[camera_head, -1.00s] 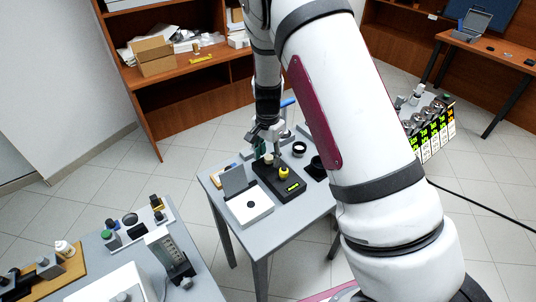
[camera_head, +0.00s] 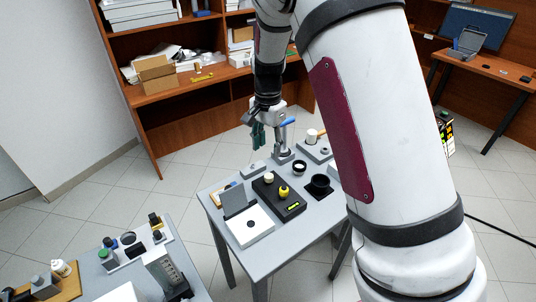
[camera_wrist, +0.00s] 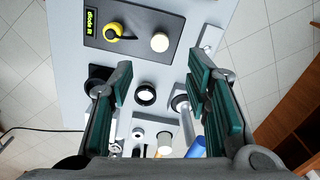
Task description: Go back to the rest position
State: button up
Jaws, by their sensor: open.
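My gripper (camera_head: 258,135) hangs above the back of a small grey table (camera_head: 289,232), with its fingers pointing down. In the wrist view the gripper (camera_wrist: 160,95) has its two green-padded fingers wide apart, with nothing held between them. Below it in the wrist view are a black box (camera_wrist: 132,30) with a yellow knob (camera_wrist: 114,31) and a cream round cap (camera_wrist: 160,42). My white arm covers the right part of the head view and hides some of the room.
A blue-handled post (camera_head: 282,135) rises close to the gripper. Another bench (camera_head: 200,275) with instruments is at front left. Wooden shelves (camera_head: 185,100) stand behind.

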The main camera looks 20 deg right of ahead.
jog(key=shift+r, duration=0.25)
jog(key=s+r+n+t+y, duration=0.15)
jog(key=s+r+n, duration=0.35)
jog(key=s+r, duration=0.95)
jog(key=s+r+n+t+h, duration=0.1)
jog(key=s+n, duration=0.5)
jog(key=s, duration=1.1)
notch_tip(320, 180, up, 2)
jog(key=shift+s+d+r+n+t, duration=0.1)
jog(key=shift+s+d+n+t, duration=0.2)
jog(key=shift+t, duration=0.55)
